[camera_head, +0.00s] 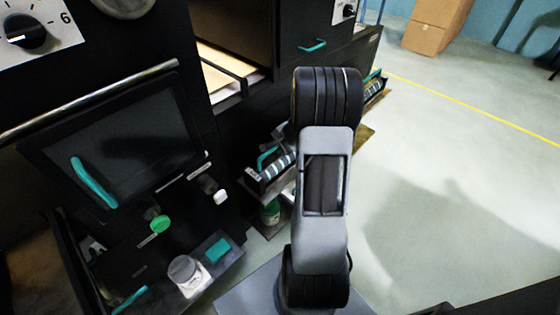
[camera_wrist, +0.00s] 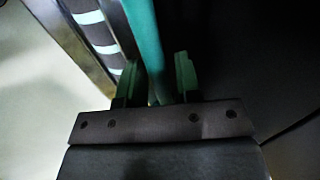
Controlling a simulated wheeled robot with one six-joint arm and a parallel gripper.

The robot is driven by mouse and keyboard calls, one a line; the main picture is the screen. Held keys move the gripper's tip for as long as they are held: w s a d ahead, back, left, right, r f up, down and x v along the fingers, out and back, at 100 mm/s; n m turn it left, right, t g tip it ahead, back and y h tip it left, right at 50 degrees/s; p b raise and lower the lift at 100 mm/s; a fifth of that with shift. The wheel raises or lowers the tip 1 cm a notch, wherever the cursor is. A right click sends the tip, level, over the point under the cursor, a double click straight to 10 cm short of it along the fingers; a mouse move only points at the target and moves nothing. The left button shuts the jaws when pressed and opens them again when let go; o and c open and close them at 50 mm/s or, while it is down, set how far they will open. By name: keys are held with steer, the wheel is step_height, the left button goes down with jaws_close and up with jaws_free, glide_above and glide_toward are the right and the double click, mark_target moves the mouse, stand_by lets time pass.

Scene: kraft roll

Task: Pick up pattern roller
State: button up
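The pattern roller (camera_head: 279,166), dark with pale stripes, lies in a tray at the machine's side in the head view. My arm hides the middle of this area, and a similar striped piece shows beyond it; I cannot tell if it is the same roller. A teal handle (camera_head: 267,156) stands over the near end. In the wrist view, the striped roller (camera_wrist: 98,30) is at upper left, beside a teal bar (camera_wrist: 146,45). My gripper (camera_wrist: 158,82) is open, its green fingers on either side of the bar with gaps showing. The head view hides my gripper.
A black machine with a dark door (camera_head: 125,135) fills the left. A cardboard box (camera_head: 435,27) stands at the back. The floor at right is clear.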

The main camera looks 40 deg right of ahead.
jaws_close()
stand_by(1.0)
steer(key=shift+w+r, duration=0.1)
